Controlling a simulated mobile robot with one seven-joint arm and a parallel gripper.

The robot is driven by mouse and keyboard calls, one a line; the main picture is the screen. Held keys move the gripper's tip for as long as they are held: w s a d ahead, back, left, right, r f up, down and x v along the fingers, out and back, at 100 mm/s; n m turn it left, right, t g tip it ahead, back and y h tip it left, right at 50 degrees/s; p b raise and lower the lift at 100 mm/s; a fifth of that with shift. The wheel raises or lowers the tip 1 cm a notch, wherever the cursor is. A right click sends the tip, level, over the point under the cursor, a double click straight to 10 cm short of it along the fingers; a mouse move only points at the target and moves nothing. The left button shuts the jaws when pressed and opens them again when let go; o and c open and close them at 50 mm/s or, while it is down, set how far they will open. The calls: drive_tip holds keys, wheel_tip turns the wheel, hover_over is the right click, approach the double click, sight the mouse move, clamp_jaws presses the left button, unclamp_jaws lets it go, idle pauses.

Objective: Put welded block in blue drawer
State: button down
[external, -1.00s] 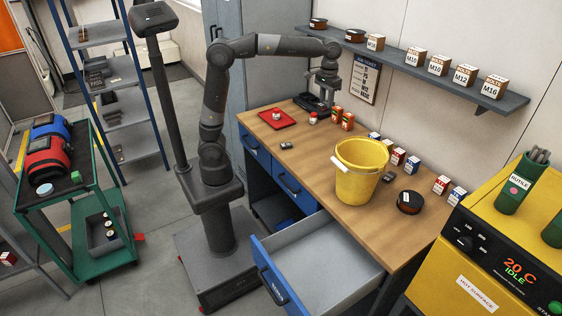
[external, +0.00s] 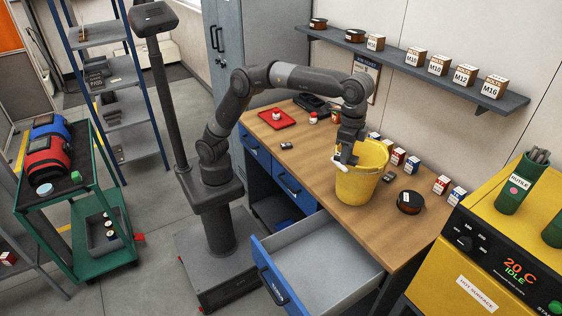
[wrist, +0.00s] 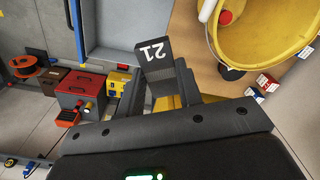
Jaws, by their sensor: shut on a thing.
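My gripper (external: 346,160) is over the left rim of the yellow bucket on the bench, pointing down. The blue-fronted drawer (external: 268,284) is pulled out at the bench front, below and left of my gripper. Its grey inside looks empty. Part of the drawer's inside also shows in the wrist view (wrist: 120,25).
The yellow bucket (external: 357,186) stands close under my gripper, right of the open drawer. A wooden bench (external: 300,165) carries a red tray (external: 277,118), small boxes (external: 398,157) and a dark round tin (external: 410,201). A yellow oven (external: 450,270) stands at right.

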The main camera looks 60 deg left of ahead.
sight(307, 292)
drive_tip(key=s+d+f+m, duration=0.1)
drive_tip(key=s+d+m, duration=0.3)
drive_tip(key=s, duration=0.5)
drive_tip(key=s+d+m, duration=0.2)
drive_tip(key=s+d, duration=0.4)
drive_tip(key=s, duration=0.3)
drive_tip(key=f, duration=4.6)
drive_tip(key=shift+a+f, duration=0.2)
drive_tip(key=shift+a, duration=0.05)
drive_tip(key=shift+f, duration=0.15)
drive_tip(key=c, duration=1)
unclamp_jaws()
wheel_tip(307, 292, up, 12)
drive_tip(key=shift+r, duration=0.15)
drive_tip(key=shift+w, duration=0.1)
